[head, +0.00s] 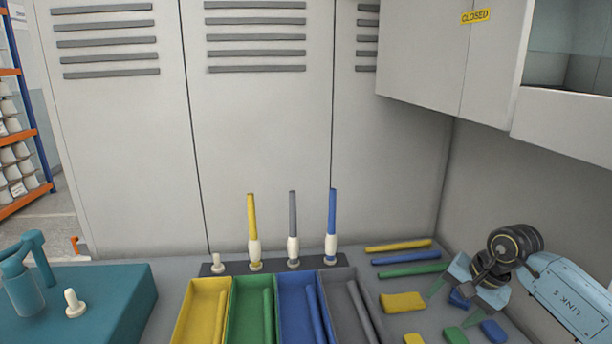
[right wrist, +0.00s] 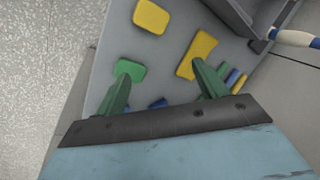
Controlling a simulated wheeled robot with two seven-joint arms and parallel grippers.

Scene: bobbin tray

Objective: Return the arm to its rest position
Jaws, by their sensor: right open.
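My right arm comes in from the right in the head view. Its gripper (head: 453,305) is open, pointing down over the right part of the grey worktop, among small coloured blocks. In the right wrist view the two green fingers (right wrist: 162,78) stand apart with nothing held between them. A yellow block (head: 402,302) lies left of the gripper, and a green block (head: 456,335) lies just below it. A blue block (head: 459,299) is partly hidden by the gripper. My left gripper is not in view.
Yellow, green, blue and grey bins (head: 198,318) hold rods at front centre. Behind them, a dark rail (head: 236,268) carries several white bobbins, three with upright rods. Three loose rods (head: 405,257) lie right of it. A teal box (head: 118,298) stands left; a cabinet (head: 440,60) overhangs upper right.

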